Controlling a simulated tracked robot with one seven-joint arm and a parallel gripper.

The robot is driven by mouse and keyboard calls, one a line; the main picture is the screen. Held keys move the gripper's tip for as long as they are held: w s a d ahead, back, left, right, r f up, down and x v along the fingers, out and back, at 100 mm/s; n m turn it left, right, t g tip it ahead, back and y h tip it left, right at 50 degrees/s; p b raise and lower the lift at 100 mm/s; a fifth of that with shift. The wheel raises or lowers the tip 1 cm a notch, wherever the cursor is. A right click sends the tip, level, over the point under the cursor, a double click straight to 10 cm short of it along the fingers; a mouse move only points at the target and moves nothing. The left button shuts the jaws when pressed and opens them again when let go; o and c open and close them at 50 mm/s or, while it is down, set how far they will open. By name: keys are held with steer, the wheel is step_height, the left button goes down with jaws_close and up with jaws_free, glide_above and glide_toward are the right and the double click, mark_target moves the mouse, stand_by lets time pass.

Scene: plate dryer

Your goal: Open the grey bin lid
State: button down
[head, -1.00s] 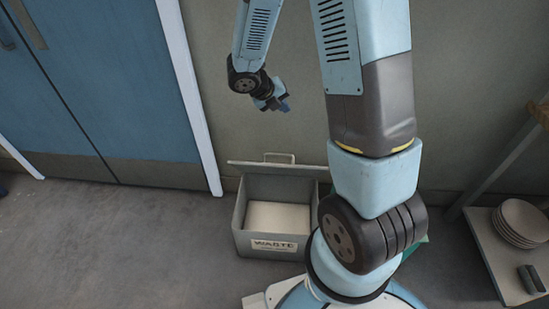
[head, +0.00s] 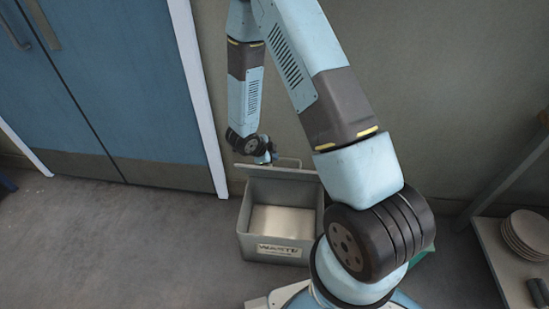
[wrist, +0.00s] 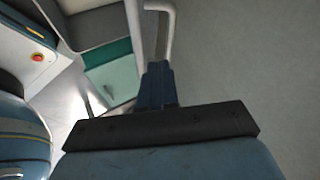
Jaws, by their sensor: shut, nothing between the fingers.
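The grey bin (head: 244,217) with a WASTE label stands on the floor by the wall, and its pale inside shows from above. Its grey lid (head: 290,173) is raised at the back edge, seen nearly edge-on, with a pale loop handle (head: 290,161) on its far side. My gripper (head: 272,157) is low behind the lid, close to the left end of the handle. In the wrist view, the dark blue fingers (wrist: 158,72) are shut with nothing between them. The handle (wrist: 171,30) shows just beyond and beside their tips; I cannot tell whether they touch.
A blue door (head: 110,80) with a white frame is on the left. A shelf at the right holds stacked plates (head: 524,235). A green item (head: 421,257) is partly hidden by my arm; a green surface also shows in the wrist view (wrist: 112,75). The floor left of the bin is clear.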

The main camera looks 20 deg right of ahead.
steer(key=x, duration=0.8)
steer(key=shift+w+d+f, duration=0.1)
steer(key=shift+d+f, duration=0.1)
steer(key=w+d+r, duration=0.3)
steer(key=w, duration=0.5)
steer(key=shift+d, duration=0.2)
steer(key=shift+w+r, duration=0.1)
